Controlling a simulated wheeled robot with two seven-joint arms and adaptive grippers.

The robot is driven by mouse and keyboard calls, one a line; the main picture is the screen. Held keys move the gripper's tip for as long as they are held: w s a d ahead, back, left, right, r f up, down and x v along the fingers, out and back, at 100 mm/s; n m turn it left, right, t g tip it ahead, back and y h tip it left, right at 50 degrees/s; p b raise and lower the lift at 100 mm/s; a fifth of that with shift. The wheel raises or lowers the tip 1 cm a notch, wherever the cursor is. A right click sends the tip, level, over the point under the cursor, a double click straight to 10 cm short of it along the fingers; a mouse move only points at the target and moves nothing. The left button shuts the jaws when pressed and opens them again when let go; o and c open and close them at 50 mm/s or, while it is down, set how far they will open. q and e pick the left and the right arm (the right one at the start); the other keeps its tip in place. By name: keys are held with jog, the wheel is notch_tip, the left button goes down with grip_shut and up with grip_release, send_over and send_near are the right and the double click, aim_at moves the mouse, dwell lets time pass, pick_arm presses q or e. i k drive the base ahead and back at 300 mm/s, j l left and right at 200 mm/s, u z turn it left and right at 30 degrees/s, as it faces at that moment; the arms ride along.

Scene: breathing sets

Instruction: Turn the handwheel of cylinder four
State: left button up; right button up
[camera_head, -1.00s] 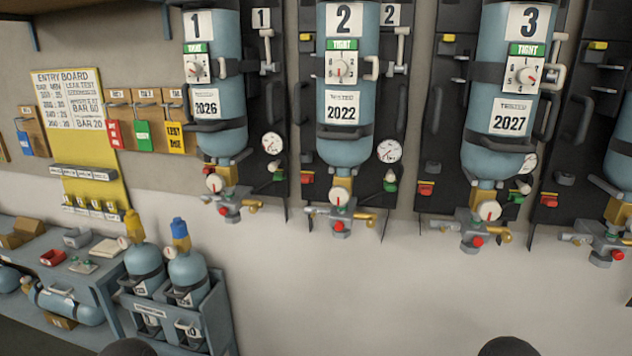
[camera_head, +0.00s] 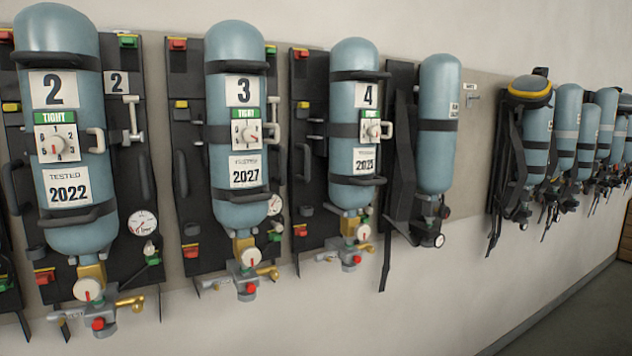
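Cylinder four (camera_head: 356,200) is a light blue bottle hung upright on a black backplate (camera_head: 309,160) at the centre of the head view. It bears a "4" label, a green "TIGHT" dial plate (camera_head: 371,130) and a "2025" tag. Below it sit a brass neck, a small white gauge (camera_head: 363,232) and a grey valve block (camera_head: 350,256) with a red knob (camera_head: 356,260) facing me. Which of these parts is the handwheel I cannot tell for sure at this size. Neither of my grippers shows in the view.
Cylinder three (camera_head: 236,190) and cylinder two (camera_head: 70,225) hang to the left. An unnumbered cylinder (camera_head: 437,150) hangs to the right. Several breathing sets (camera_head: 537,150) line the wall farther right. The floor (camera_head: 585,315) at the lower right looks clear.

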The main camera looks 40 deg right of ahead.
aim_at(361, 230)
jog(key=z, duration=1.65)
